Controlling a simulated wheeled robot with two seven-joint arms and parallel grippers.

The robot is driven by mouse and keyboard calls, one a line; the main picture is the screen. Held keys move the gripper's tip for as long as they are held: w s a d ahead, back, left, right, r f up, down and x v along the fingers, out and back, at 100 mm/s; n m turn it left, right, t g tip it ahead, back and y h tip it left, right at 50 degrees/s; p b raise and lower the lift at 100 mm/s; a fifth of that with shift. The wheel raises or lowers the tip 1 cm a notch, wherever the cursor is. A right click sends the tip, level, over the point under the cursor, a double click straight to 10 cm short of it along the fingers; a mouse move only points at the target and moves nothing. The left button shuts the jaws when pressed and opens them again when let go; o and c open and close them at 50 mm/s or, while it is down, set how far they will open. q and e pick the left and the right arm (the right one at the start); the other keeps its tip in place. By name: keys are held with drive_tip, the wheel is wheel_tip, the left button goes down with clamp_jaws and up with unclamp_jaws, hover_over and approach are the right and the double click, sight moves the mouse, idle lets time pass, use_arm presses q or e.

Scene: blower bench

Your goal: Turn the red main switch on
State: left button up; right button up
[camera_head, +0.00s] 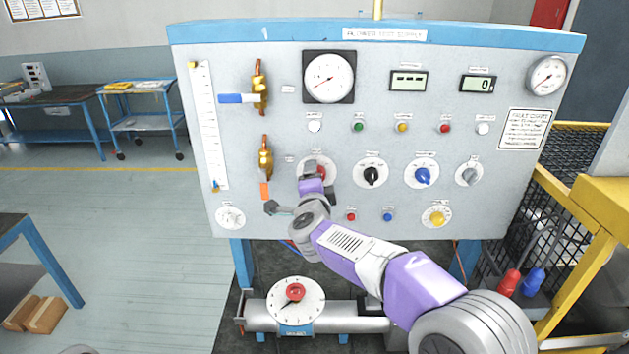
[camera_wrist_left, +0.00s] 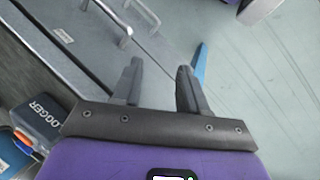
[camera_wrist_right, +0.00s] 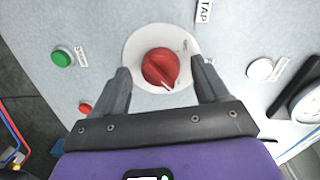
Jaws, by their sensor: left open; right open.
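The red main switch (camera_wrist_right: 160,66) is a round red knob on a pale dial plate, set in the grey panel. Its ridge points toward the lower right in the right wrist view. My right gripper (camera_wrist_right: 161,70) is open, with one finger on each side of the knob; I cannot tell whether they touch it. In the head view the knob (camera_head: 321,172) is partly hidden by my right gripper (camera_head: 320,178). My left gripper (camera_wrist_left: 160,68) is open and empty, away from the panel; the head view does not show it.
A black knob (camera_head: 371,174), a blue knob (camera_head: 423,175) and a grey knob (camera_head: 468,175) sit right of the switch. An orange-handled valve (camera_head: 265,165) is close on its left. Below stands a pipe with a red-centred dial (camera_head: 295,298). A yellow railing (camera_head: 585,220) is at right.

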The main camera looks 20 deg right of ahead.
drive_tip(key=v, duration=0.6)
drive_tip(key=shift+s, duration=0.35)
drive_tip(key=shift+a+r, duration=0.1)
drive_tip(key=shift+r, duration=0.05)
